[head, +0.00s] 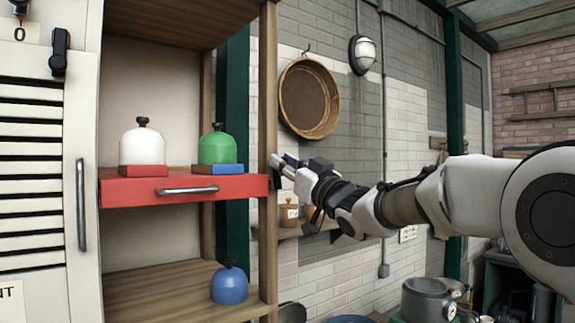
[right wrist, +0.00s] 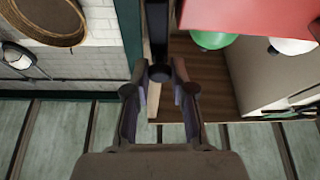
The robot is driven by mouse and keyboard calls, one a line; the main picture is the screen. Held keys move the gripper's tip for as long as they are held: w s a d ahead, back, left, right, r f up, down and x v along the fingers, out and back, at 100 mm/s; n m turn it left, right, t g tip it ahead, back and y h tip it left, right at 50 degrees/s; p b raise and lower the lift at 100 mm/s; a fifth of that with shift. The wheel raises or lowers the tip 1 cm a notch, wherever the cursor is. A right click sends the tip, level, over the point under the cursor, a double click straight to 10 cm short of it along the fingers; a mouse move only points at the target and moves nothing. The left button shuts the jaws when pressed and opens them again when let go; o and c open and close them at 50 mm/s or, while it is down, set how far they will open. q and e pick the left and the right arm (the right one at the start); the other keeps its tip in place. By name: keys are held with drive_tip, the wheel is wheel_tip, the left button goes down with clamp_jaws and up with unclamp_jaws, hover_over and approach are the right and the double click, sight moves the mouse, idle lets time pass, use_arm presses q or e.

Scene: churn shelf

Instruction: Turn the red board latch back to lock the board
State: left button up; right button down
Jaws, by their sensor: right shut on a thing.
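The red board (head: 230,188) with a grey handle (head: 188,190) sits level in the wooden shelf. A white bell (head: 142,146) on a red base and a green bell (head: 217,148) on a blue base stand on it. My right gripper (head: 278,163) is at the shelf's right post, beside the board's right end. In the right wrist view its fingers (right wrist: 160,82) are on both sides of a dark round knob, the board latch (right wrist: 160,73), and shut on it. The gripper hides most of the latch in the head view. Its turn angle cannot be told. My left gripper is out of view.
A blue bell (head: 230,285) stands on the lower shelf (head: 165,290). A white louvred cabinet (head: 35,180) is at the left. A round pan (head: 309,98) hangs on the brick wall. A small wall shelf with jars (head: 289,214) is below my right gripper.

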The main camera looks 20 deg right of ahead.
sight(275, 171)
drive_tip(key=a+n+g+y, duration=0.1)
drive_tip(key=n, duration=0.2)
drive_tip(key=f+n+g+y, duration=0.1)
drive_tip(key=n, duration=0.3)
drive_tip(key=s+a+n+g+y, duration=0.1)
drive_tip(key=n+y, duration=0.1)
drive_tip(key=n, duration=0.1)
drive_tip(key=shift+a+f+n+g, duration=0.2)
drive_tip(key=shift+a+n+g, duration=0.1)
drive_tip(key=shift+n, duration=0.1)
drive_tip(key=shift+s+a+f+n+g+p, duration=0.1)
drive_tip(key=shift+a+f+n+g+p, duration=0.35)
drive_tip(key=shift+n, duration=1.2)
drive_tip(key=shift+s+f+n+g+p, duration=0.1)
drive_tip(key=shift+f+n+g, duration=0.6)
drive_tip(key=shift+n, duration=1)
drive_tip(key=shift+a+f+n+g+p, duration=0.3)
drive_tip(key=shift+n+g, duration=0.45)
drive_tip(key=shift+n, duration=0.9)
drive_tip(key=shift+d+f, duration=0.1)
drive_tip(key=shift+f, duration=0.05)
drive_tip(key=c, duration=1)
unclamp_jaws()
drive_tip(key=shift+w, duration=0.15)
drive_tip(key=shift+f, duration=0.1)
